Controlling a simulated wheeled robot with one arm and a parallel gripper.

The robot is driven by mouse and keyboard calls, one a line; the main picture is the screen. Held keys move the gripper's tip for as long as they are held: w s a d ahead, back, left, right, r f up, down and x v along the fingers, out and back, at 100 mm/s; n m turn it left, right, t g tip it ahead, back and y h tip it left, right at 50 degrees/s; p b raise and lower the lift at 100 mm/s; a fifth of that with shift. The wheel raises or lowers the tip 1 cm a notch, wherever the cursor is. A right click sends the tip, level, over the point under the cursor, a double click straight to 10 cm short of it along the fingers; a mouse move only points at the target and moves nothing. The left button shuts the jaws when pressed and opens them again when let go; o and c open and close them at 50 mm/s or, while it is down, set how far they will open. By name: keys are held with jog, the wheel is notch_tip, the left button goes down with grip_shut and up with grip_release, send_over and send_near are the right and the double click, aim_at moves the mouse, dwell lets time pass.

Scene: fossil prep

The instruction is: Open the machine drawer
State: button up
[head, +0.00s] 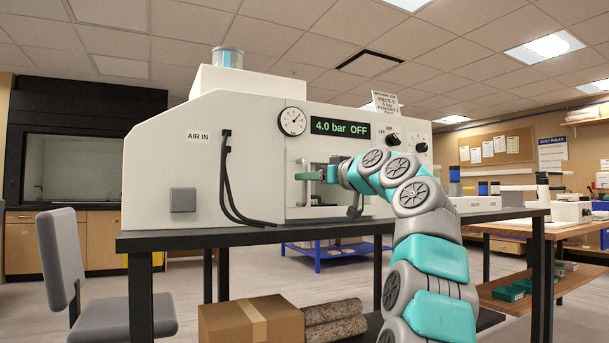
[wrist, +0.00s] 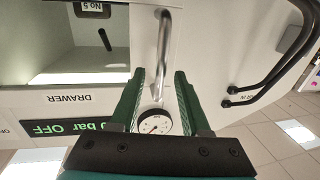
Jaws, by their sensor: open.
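The white machine (head: 255,135) stands on a dark table. Its display reads "4.0 bar OFF". In the wrist view, a panel bears the label "DRAWER" (wrist: 70,99), upside down. A silver bar handle (wrist: 164,40) runs up the picture, between the lines of my two green fingers. My gripper (wrist: 160,72) is open, with one finger on each side of the bar and a gap at both sides. It also shows in the head view (head: 308,175) at the machine's front. I cannot tell how deep the bar sits between the fingers, or whether the drawer is fully shut.
Black hoses (head: 231,185) hang on the machine's front, left of my gripper; they also show at right in the wrist view (wrist: 275,72). A pressure gauge (head: 292,121) sits above. A grey chair (head: 75,265) is at left. A cardboard box (head: 247,320) stands below the table.

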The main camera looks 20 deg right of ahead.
jog(key=shift+p+x, duration=0.4)
jog(key=shift+x, duration=1)
jog(key=shift+f, duration=0.1)
grip_shut()
jog(key=shift+s, duration=0.1)
